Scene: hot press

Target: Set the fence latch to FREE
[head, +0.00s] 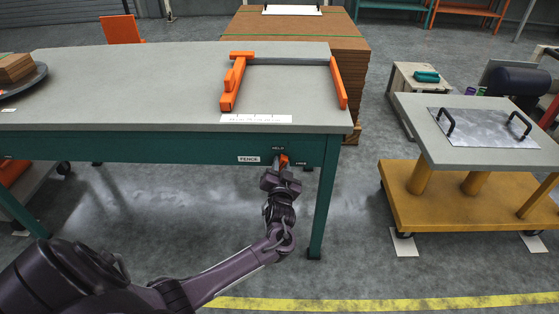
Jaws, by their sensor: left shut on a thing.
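The fence latch (283,160) is a small orange lever on the green front apron of the table, right of a white FENCE label (248,159). A HELD label is above it and a FREE label is to its right. My left gripper (281,170) is shut on the latch from the front and hides much of it. The exact lever angle is hard to tell. The orange fence (233,85) stands on the grey tabletop above, with a second orange bar (338,83) to its right. My right gripper is not in view.
The green table leg (325,200) stands just right of my left gripper. The grey tabletop (150,85) is mostly clear, with a dark round tray (38,76) at far left. A yellow cart (440,205) carrying a metal plate (485,127) stands at right.

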